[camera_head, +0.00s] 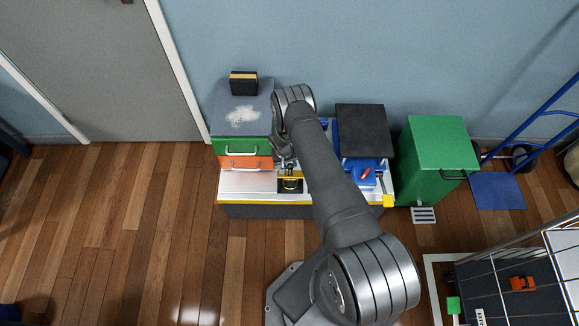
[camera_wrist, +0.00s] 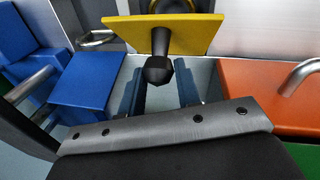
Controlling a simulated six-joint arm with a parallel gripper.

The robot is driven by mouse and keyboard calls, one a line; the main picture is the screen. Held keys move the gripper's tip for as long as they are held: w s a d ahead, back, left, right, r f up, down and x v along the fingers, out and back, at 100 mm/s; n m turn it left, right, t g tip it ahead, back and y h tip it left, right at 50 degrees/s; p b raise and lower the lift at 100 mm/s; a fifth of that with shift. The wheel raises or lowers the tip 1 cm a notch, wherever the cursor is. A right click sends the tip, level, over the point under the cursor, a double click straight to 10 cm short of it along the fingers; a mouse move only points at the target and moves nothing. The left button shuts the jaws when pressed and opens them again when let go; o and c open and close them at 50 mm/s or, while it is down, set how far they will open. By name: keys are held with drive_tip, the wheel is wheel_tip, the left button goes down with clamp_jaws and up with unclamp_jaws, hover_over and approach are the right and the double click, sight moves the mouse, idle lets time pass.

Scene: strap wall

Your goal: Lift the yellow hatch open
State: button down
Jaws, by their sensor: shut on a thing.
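The yellow hatch (camera_wrist: 205,33) is a flat yellow panel in the upper middle of the wrist view. A black knob-ended handle (camera_wrist: 158,68) sticks out from it. My gripper (camera_wrist: 162,88) has its two dark fingers on either side of the knob and is shut on the handle. In the head view the hatch (camera_head: 291,181) shows small, yellow and black, low in the middle of the bench. My gripper (camera_head: 285,160) is just above it, partly hidden by my arm. The wrist view shows the panel tilted; how far it stands open I cannot tell.
An orange drawer (camera_head: 245,162) and a green drawer (camera_head: 240,148) with bar handles are left of the hatch. A green bin (camera_head: 437,165) stands beside the bench. The wooden floor in front is clear.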

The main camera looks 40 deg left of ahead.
drive_tip(key=shift+w, duration=0.2)
drive_tip(key=c, duration=1.1)
unclamp_jaws()
drive_tip(key=shift+s, duration=0.1)
drive_tip(key=shift+o, duration=0.2)
drive_tip(key=shift+r, duration=0.1)
wheel_tip(320, 180, up, 17)
drive_tip(key=s+a, duration=0.2)
drive_tip(key=shift+s, duration=0.4)
drive_tip(key=s+d+f, duration=0.5)
drive_tip(key=f, duration=0.1)
drive_tip(key=w+f, duration=0.1)
drive_tip(key=f, duration=0.4)
drive_tip(key=w+d+f, duration=0.1)
drive_tip(key=f, duration=0.4)
drive_tip(key=d+f, duration=0.1)
drive_tip(key=f, duration=0.5)
drive_tip(key=shift+w, duration=0.4)
